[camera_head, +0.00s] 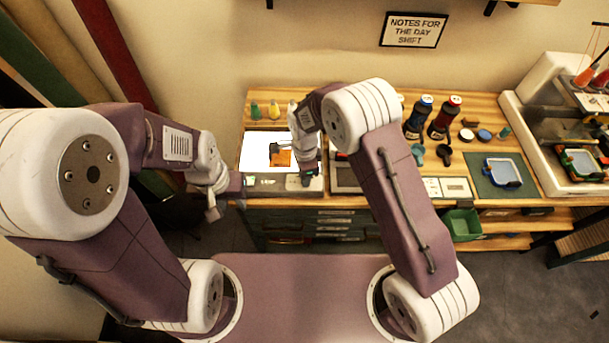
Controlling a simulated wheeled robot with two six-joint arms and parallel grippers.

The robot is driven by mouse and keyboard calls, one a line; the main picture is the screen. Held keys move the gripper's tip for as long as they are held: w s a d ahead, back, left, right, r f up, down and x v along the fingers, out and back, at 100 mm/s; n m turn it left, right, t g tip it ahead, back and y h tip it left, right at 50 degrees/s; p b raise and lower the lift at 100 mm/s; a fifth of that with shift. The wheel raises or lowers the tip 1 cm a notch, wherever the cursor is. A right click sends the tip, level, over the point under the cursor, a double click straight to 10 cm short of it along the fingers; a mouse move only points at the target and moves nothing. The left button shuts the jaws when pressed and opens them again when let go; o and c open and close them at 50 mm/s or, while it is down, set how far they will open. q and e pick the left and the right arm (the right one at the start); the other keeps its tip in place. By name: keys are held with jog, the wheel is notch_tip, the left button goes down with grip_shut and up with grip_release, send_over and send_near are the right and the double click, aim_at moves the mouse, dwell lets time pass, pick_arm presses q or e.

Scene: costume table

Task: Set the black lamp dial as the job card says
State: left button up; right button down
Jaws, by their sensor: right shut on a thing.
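A brightly lit white light panel (255,140) stands at the left of the wooden table, with an orange piece (281,158) and a small dark fitting (274,148) on it. A grey front strip (265,184) runs below the panel. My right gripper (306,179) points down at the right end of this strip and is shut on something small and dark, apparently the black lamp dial. The gripper hides most of it, so its setting cannot be read. My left gripper (222,205) hangs off the table's front left corner, away from the dial; its jaw opening is unclear.
Pale printed cards (448,187) lie mid-table, too small to read. Blue-capped (417,118) and red-capped (444,118) dark bottles stand behind them. A green bin (462,224) hangs at the front. A framed tray (502,171) lies on a dark mat to the right.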

jog(key=shift+w, duration=0.1)
dwell(0.3)
jog(key=c, duration=1.3)
grip_release()
notch_tip(320, 180, up, 9)
jog(key=shift+b, duration=0.3)
jog(key=shift+d, duration=0.1)
